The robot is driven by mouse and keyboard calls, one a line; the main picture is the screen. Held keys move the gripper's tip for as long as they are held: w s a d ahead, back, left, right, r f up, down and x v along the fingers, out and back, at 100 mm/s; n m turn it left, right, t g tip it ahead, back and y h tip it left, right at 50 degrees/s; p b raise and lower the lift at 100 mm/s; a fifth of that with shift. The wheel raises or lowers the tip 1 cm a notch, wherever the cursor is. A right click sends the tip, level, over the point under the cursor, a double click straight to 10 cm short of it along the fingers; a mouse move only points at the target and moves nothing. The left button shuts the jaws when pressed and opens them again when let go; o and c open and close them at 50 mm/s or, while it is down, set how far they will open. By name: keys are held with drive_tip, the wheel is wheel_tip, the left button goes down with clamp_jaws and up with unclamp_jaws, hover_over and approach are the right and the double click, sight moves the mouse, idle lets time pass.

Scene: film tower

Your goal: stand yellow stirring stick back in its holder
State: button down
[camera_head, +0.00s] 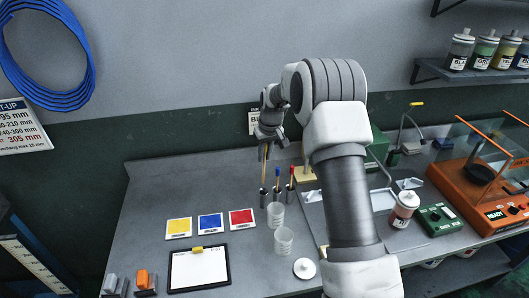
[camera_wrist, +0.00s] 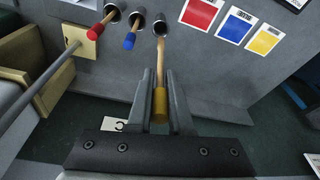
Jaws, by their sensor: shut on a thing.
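The yellow stirring stick (camera_wrist: 160,104) is a thin wooden stick with a yellow end. My gripper (camera_wrist: 160,84) is shut on it near that end. In the head view the stick (camera_head: 264,168) hangs roughly upright below my gripper (camera_head: 266,143). Its lower end meets the mouth of the leftmost metal holder cup (camera_head: 264,198), which shows in the wrist view (camera_wrist: 160,27) too. How far the tip is inside the cup, I cannot tell.
A blue-ended stick (camera_head: 277,177) and a red-ended stick (camera_head: 291,176) stand in neighbouring cups. Yellow, blue and red cards (camera_head: 210,221) lie to the left. Clear beakers (camera_head: 283,240) stand in front. A clipboard (camera_head: 199,275) lies at front left. The table's left back is clear.

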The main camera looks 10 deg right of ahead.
drive_tip(key=shift+s+d+f+b+x, duration=0.1)
drive_tip(key=shift+s+b+x, duration=0.25)
drive_tip(key=shift+b+x, duration=1)
drive_tip(key=shift+s+d+f+b+x, duration=0.1)
drive_tip(key=shift+s+b+x, duration=0.2)
drive_tip(key=shift+b+x, duration=1.05)
drive_tip(key=shift+s+d+f+b+x, duration=0.15)
drive_tip(key=shift+s+b+x, duration=0.3)
drive_tip(key=shift+x, duration=1.7)
drive_tip(key=shift+w+r, duration=0.1)
drive_tip(key=shift+r, duration=0.05)
drive_tip(key=c, duration=0.8)
unclamp_jaws()
drive_tip(key=shift+o, duration=0.2)
drive_tip(key=b+v, duration=0.1)
drive_tip(key=v, duration=1.6)
drive_tip(key=shift+r+b, duration=0.2)
drive_tip(key=shift+b, duration=0.1)
